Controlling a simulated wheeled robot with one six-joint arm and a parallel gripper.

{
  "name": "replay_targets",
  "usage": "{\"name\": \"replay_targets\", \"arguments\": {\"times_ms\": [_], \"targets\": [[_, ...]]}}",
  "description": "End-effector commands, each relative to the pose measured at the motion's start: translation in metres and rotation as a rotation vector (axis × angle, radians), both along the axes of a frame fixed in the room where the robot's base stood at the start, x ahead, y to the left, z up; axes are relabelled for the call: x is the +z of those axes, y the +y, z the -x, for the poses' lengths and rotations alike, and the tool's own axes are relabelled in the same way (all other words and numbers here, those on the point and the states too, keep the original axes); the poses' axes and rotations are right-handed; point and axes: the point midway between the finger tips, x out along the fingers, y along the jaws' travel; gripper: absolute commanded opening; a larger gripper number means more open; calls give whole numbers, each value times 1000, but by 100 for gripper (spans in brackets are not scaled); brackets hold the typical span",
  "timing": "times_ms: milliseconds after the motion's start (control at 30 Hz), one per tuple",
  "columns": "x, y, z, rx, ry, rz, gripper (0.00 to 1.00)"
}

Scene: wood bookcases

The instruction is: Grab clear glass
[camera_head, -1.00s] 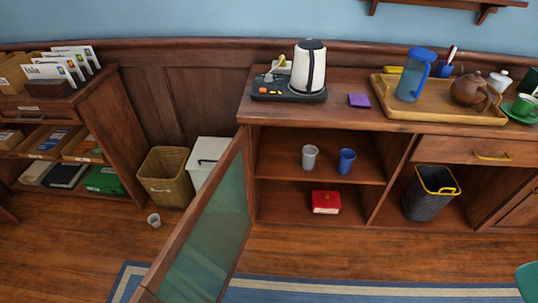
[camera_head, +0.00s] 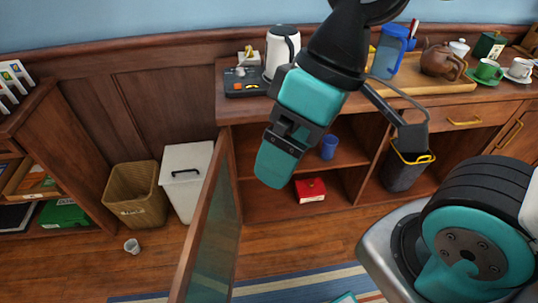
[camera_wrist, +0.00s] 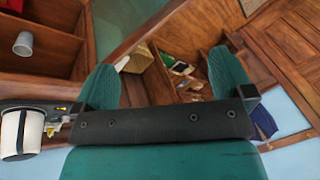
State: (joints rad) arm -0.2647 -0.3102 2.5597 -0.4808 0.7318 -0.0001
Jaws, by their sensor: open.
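The clear glass, a pale grey cup (camera_wrist: 23,44), stands on the cabinet's upper shelf at the far left of the wrist view. In the head view my arm hides it. A similar pale cup (camera_head: 132,246) is on the floor at the left. My gripper (camera_wrist: 163,72) is open, with nothing between its teal fingers. In the head view my gripper (camera_head: 272,165) hangs in front of the open cabinet. The cup on the shelf is to the left of both fingers in the wrist view, apart from them.
The open glass-paned door (camera_head: 212,235) juts forward left of the cabinet. A blue cup (camera_head: 329,147) is on the same shelf, and a red box (camera_head: 310,190) is below. A kettle (camera_head: 281,50) stands on the counter above. A wicker basket (camera_head: 136,196) and white bin (camera_head: 186,172) are left.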

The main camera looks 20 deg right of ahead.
Motion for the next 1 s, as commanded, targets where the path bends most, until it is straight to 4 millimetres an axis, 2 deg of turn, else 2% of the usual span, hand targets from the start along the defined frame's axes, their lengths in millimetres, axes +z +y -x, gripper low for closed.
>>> {"name": "replay_targets", "arguments": {"times_ms": [33,200,467,667,767,867,967,1000], "targets": [[-35,0,0,-1,1,1,98],[-111,0,0,0,1,1,98],[-218,-1,-3,-4,-4,5,98],[-297,-6,-21,-24,-25,31,98],[-333,-9,-42,-49,-50,64,98],[-364,-21,-78,-97,-91,118,98],[-386,-42,-134,-186,-148,204,98],[-392,-54,-161,-236,-175,246,98]]}}
